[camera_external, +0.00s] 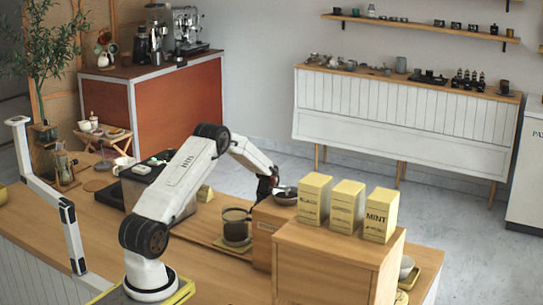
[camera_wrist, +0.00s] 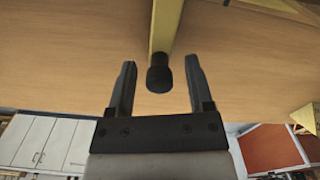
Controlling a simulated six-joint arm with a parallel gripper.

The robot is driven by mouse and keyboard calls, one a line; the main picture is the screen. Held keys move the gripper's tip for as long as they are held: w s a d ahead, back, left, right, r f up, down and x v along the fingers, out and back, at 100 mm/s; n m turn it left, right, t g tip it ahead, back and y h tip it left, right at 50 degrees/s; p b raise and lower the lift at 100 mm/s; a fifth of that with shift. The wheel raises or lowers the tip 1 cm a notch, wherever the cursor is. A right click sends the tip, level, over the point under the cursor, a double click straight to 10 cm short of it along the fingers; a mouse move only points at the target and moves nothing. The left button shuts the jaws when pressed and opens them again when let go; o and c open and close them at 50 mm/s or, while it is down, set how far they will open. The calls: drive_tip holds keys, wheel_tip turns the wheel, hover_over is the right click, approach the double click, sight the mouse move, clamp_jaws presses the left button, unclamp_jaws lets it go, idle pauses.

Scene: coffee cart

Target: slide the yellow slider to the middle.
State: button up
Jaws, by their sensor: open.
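In the wrist view, my gripper (camera_wrist: 160,61) is open, with one dark finger on each side of a short dark knob (camera_wrist: 159,79). The knob sits at the end of a yellow strip (camera_wrist: 164,30) that runs up the picture across a wooden surface; this looks like the yellow slider. Gaps show between the knob and both fingers, and I see no contact. The slider cannot be made out there.
Yellow cartons (camera_external: 346,207) stand on a wooden cabinet (camera_external: 335,258) right of my gripper. A glass of dark coffee (camera_external: 236,226) stands to the left on a tray. The counter's left part (camera_external: 105,235) has free room.

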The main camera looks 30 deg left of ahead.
drive_tip(key=shift+r, duration=0.15)
drive_tip(key=shift+r, duration=3.75)
drive_tip(key=shift+s+r, duration=0.1)
drive_tip(key=shift+r, duration=0.05)
drive_tip(key=shift+s+a+r, duration=0.1)
drive_tip(key=shift+a+r, duration=0.05)
drive_tip(key=s+a+r+m+t, duration=0.1)
drive_tip(key=s+a+r+t, duration=0.2)
drive_tip(key=s, duration=0.5)
drive_tip(key=s+d+m, duration=0.1)
drive_tip(key=s+d, duration=0.1)
drive_tip(key=s, duration=0.8)
drive_tip(key=s+d+m, duration=0.1)
drive_tip(key=s+d, duration=0.1)
drive_tip(key=s, duration=0.8)
drive_tip(key=shift+d+f, duration=0.4)
